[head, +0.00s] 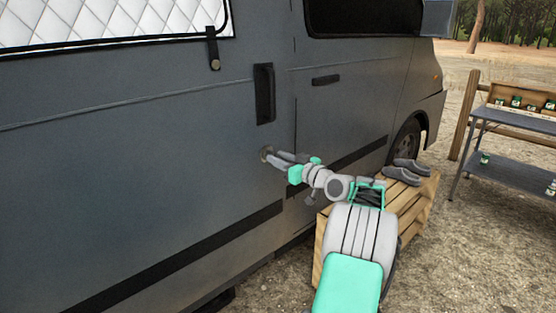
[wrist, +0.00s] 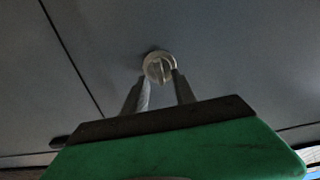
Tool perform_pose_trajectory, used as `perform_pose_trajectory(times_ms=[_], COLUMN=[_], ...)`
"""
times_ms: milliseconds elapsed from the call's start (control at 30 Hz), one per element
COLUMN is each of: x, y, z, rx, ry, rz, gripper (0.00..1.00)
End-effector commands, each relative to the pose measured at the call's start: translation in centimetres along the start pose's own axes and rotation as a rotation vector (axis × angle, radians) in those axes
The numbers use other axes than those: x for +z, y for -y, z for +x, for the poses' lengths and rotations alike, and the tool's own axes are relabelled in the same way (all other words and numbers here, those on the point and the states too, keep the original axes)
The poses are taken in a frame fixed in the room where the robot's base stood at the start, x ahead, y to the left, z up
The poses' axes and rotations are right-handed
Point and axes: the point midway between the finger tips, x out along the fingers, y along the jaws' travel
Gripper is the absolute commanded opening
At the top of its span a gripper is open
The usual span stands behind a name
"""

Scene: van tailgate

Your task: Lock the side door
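The grey side door of the van (head: 130,130) fills the left of the head view. A small round lock (head: 266,153) sits on its panel, below and near the black recessed handle (head: 264,93). In the wrist view the lock (wrist: 159,67) is a pale disc with a raised key-like tab in its middle. My gripper (head: 272,157) is at the lock, pointing at the panel. In the wrist view its two fingers (wrist: 162,80) stand apart, one on each side of the lock's lower part. Whether they touch the tab cannot be told.
A wooden crate (head: 412,212) with grey shoes (head: 407,172) on top stands by the van, beside my arm. A metal shelf table (head: 507,150) with small boxes is at the right. Bare ground lies between them.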

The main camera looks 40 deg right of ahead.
Motion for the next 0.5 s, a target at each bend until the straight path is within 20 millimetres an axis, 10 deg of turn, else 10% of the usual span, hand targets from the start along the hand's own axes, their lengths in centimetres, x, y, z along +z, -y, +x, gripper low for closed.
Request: perform_pose_trajectory(times_ms=[500], x=[0.0], y=[0.03], z=[1.29], rx=[0.0], ry=[0.001], rz=[0.001], gripper=[0.2])
